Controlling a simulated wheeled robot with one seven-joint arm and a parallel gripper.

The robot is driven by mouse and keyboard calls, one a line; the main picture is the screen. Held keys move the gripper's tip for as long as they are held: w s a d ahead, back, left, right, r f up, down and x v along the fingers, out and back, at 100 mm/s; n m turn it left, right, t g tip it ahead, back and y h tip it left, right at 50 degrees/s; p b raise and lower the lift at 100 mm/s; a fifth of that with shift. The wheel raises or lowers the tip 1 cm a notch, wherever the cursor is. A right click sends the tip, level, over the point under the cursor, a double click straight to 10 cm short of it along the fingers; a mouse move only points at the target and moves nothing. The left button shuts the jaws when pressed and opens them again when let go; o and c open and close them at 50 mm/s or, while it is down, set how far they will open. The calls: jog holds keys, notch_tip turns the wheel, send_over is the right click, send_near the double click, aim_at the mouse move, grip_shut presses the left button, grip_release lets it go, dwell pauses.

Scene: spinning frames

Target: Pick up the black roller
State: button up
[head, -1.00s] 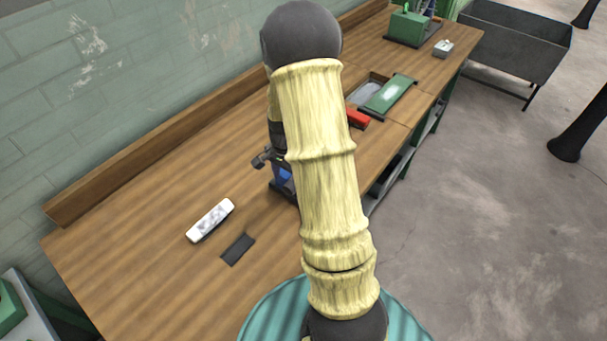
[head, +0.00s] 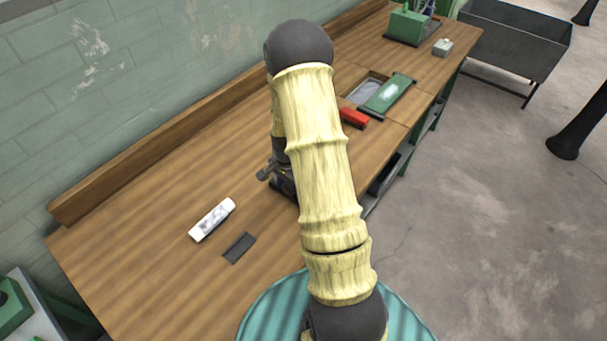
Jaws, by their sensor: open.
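I cannot pick out a black roller for certain. A small dark rectangular piece (head: 239,248) lies on the wooden bench top (head: 150,240), and it looks rather flat from here. My gripper (head: 284,188) is low over the bench, up and to the right of that dark piece and apart from it. My own arm covers much of the gripper, so its fingertips and anything beneath them are partly hidden. The gripper is open, and I see nothing held in it.
A white block with grey patches (head: 212,220) lies left of the dark piece. A red object (head: 354,118) and a green-framed panel (head: 388,94) beside a bench recess lie beyond my arm. A raised wooden edge (head: 130,180) runs along the wall. The bench's near left is clear.

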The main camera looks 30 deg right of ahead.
jog(key=c, duration=1.2)
jog(key=shift+o, duration=0.2)
jog(key=shift+r, duration=0.1)
notch_tip(320, 180, up, 10)
jog(key=shift+b, duration=1.15)
jog(key=shift+w, duration=0.1)
